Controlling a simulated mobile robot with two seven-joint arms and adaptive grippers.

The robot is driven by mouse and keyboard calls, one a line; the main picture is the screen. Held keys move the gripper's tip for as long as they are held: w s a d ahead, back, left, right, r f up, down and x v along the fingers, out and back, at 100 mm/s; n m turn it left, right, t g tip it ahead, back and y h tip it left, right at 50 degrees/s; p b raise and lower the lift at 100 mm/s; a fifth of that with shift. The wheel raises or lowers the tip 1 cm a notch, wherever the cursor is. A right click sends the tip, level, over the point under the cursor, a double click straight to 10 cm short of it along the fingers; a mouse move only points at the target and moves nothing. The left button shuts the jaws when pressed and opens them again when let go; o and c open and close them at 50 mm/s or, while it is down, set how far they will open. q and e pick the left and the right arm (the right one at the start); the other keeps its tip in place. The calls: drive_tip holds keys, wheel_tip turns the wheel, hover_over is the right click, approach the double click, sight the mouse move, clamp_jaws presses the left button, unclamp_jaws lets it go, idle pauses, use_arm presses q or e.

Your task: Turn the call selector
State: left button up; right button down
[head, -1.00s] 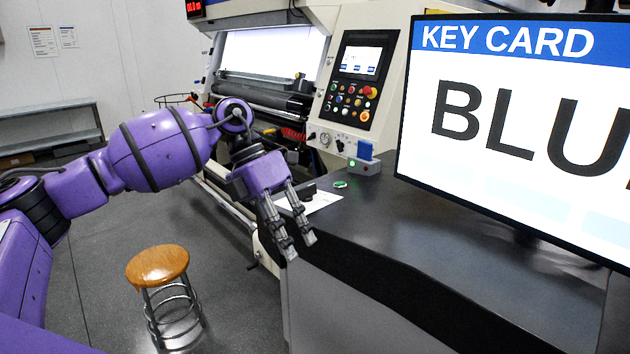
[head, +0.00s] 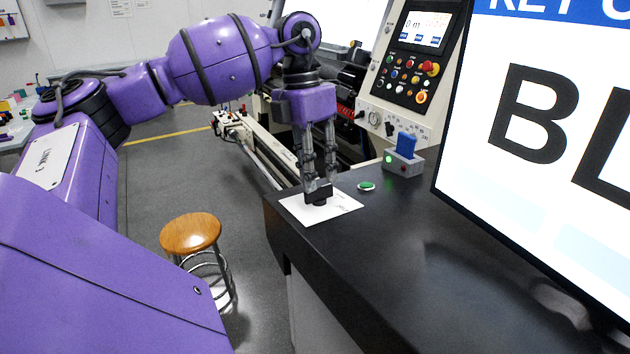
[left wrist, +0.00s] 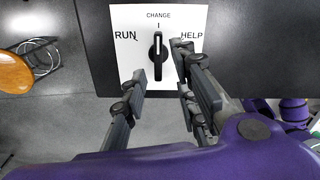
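The call selector is a black knob (left wrist: 158,56) on a white plate (left wrist: 130,13) marked RUN, CHANGE and HELP. Its white line points at CHANGE. In the head view the knob (head: 319,197) sits near the counter's left edge. My left gripper (head: 318,182) points down over it. In the left wrist view the left gripper (left wrist: 157,70) is open, its fingers apart on either side of the knob's near end. I cannot tell whether a finger touches it. My right gripper is not in view.
On the dark counter (head: 400,270) are a green button (head: 366,186) and a grey box with a blue card (head: 406,143). A large monitor (head: 540,120) stands at the right. A wooden stool (head: 190,234) is on the floor. The counter's middle is clear.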

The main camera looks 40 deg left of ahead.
sight(319, 194)
use_arm(q)
drive_tip(key=shift+w+d+f, duration=0.1)
drive_tip(key=shift+d+f, duration=0.05)
drive_tip(key=shift+f, duration=0.7)
drive_tip(key=shift+w+d+f, duration=0.1)
drive_tip(key=shift+f, duration=0.7)
drive_tip(key=shift+c, duration=0.3)
